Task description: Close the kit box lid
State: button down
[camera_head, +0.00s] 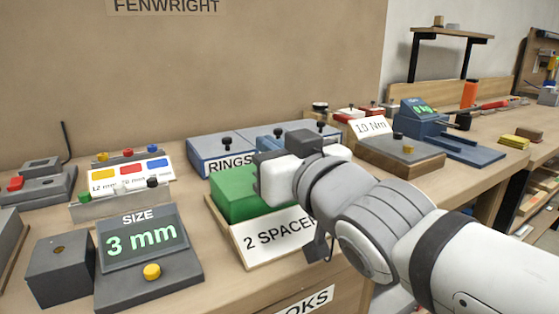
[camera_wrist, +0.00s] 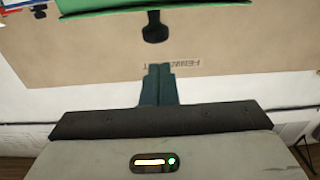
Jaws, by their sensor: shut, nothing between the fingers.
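A green box or block (camera_head: 235,194) with a white "2 SPACERS" label (camera_head: 270,238) stands on the bench, partly hidden by my arm. I cannot tell for sure that it is the kit box, or how its lid stands. In the wrist view, a green edge (camera_wrist: 150,7) runs along the top, with a black knob (camera_wrist: 155,28) beside it. My gripper (camera_wrist: 160,68) is shut and empty, its fingertips apart from the knob in the picture. In the head view, my wrist is by the green box; the fingertips cannot be made out.
Blue-grey boxes labelled "RINGS" (camera_head: 220,148) stand behind. A "3 mm" display (camera_head: 145,241) is at left, near a dark block (camera_head: 60,268). A "10 Nm" block (camera_head: 400,157) and a blue scale (camera_head: 445,138) are at right. The wall (camera_head: 240,75) rises behind the bench.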

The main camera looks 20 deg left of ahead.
jog(key=shift+s+d+f+b, duration=0.15)
jog(key=shift+s+d+f, duration=0.05)
jog(key=shift+f, duration=0.4)
jog(key=shift+s+d+f+b, duration=0.15)
jog(key=shift+s+d+f, duration=0.1)
jog(key=shift+f, duration=0.3)
jog(key=shift+s+d+f+b, duration=0.15)
jog(key=shift+d+f, duration=0.05)
jog(key=shift+f, duration=0.5)
